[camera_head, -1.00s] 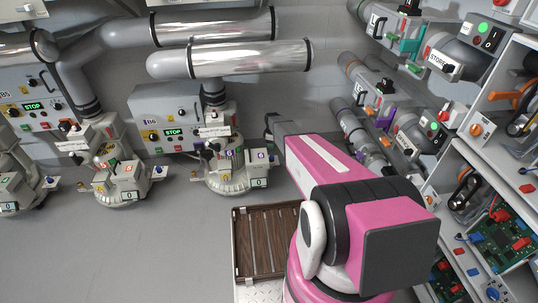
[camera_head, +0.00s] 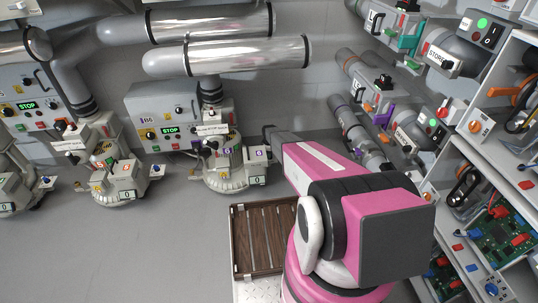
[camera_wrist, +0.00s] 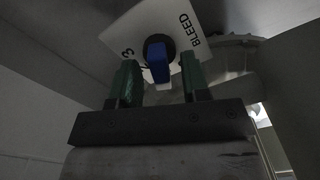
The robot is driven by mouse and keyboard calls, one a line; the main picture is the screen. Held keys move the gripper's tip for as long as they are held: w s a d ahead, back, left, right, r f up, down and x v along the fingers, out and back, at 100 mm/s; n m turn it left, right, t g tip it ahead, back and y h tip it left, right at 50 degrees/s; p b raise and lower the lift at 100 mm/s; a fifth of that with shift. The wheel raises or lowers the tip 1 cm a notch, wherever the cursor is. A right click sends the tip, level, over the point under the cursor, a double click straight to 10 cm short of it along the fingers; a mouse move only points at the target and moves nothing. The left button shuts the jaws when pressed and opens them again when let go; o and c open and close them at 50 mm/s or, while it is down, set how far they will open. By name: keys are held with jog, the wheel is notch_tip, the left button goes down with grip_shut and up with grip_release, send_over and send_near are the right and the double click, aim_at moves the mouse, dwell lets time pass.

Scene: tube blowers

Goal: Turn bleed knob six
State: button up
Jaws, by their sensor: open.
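In the wrist view a blue knob (camera_wrist: 157,62) with a dark round base sits on a white plate (camera_wrist: 145,22). The plate reads BLEED and carries a number that looks like a 3, seen turned. My gripper (camera_wrist: 159,68) is open, its two green fingers either side of the knob's near end, with gaps showing on both sides. Whether the tips reach the knob's depth is hard to tell. In the head view the blower marked B6 (camera_head: 228,172) stands by the wall, left of my pink arm. My gripper is not clear there, and I cannot make out the blue bleed knob.
A grey control box (camera_head: 165,118) with a green STOP display stands behind the blower. A brown slatted pallet (camera_head: 262,238) lies on the floor left of my arm. Shelves with circuit boards (camera_head: 500,230) line the right side.

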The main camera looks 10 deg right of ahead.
jog(key=shift+f, duration=0.1)
grip_shut()
jog(key=shift+m, duration=0.4)
jog(key=m, duration=0.3)
jog(key=shift+m, duration=0.3)
jog(key=shift+w+d+m, duration=0.1)
jog(key=shift+d+m, duration=0.05)
jog(key=shift+m, duration=2.05)
grip_release()
